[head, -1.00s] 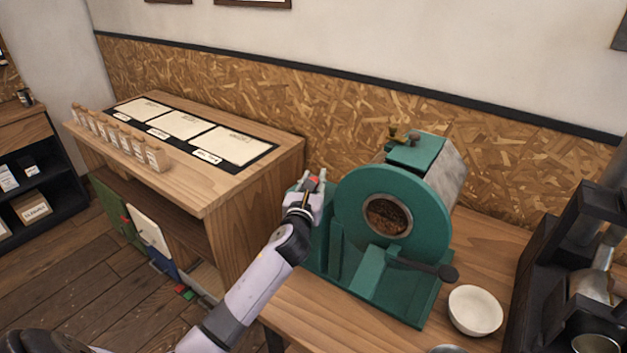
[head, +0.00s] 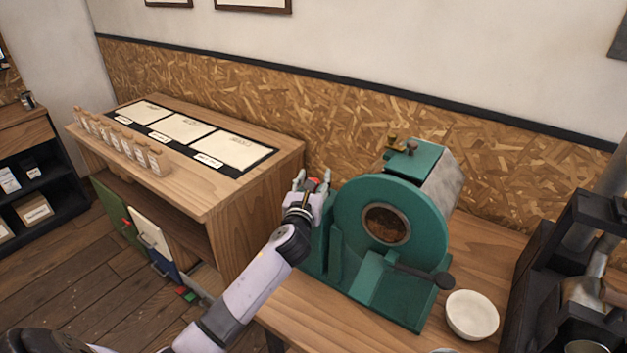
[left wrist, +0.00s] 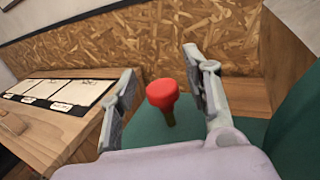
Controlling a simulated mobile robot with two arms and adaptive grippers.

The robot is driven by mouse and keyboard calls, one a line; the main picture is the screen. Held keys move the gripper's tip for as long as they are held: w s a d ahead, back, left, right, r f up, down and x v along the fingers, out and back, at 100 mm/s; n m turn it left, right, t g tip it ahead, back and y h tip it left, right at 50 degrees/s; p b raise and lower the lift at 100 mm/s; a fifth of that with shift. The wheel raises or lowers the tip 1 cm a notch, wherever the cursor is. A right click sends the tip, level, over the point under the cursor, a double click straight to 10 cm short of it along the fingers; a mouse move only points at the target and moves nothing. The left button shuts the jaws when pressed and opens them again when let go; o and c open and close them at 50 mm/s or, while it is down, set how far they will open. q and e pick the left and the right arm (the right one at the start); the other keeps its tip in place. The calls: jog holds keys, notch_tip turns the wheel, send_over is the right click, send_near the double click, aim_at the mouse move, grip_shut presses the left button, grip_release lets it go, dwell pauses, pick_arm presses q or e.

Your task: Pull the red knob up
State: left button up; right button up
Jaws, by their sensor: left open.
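The red knob (left wrist: 161,94) stands on a short stem on the green machine, between the two fingers of my left gripper (left wrist: 158,90) in the left wrist view. The fingers are open, with a gap on both sides of the knob. My right gripper is not in view.
The roaster's round drum and front handle (head: 443,280) are right of my left gripper. A white bowl (head: 472,314) stands beside the roaster. A wooden desk (head: 285,160) with paper sheets is to the left. A dark machine (head: 545,265) stands at the right.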

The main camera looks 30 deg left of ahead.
pick_arm(q)
jog(key=v, duration=1.2)
dwell(0.3)
